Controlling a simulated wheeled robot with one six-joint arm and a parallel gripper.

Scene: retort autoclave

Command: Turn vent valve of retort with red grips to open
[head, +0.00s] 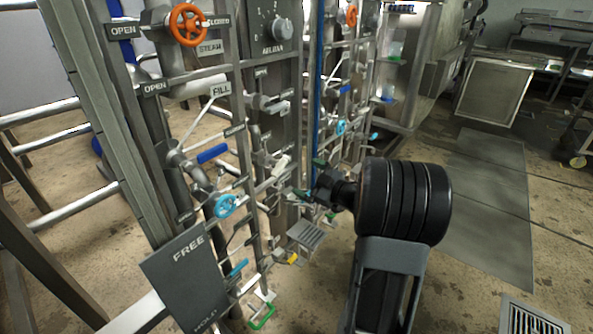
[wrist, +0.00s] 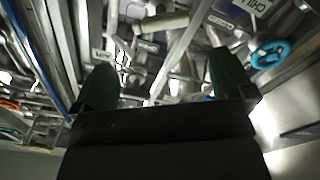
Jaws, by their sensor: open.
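My gripper (head: 310,193) is in front of the pipe rack, near its lower middle, with its fingers toward the pipes. In the wrist view my gripper (wrist: 163,84) has its two dark green fingers wide apart with nothing between them. A pale lever handle (head: 281,165) sits on the rack just above and left of the gripper. A pale handle (wrist: 160,23) also shows beyond the fingers in the wrist view; I cannot tell if it is the same one. No label reading vent is legible, and I cannot make out red grips, so the vent valve is not certain.
An orange handwheel (head: 188,25) is by the STEAM sign, another orange wheel (head: 351,15) farther back. A cyan wheel (head: 225,206) and blue lever (head: 213,153) stick out nearby. A FREE/HOLD plate (head: 187,280) stands front left. The floor (head: 495,185) at right is open.

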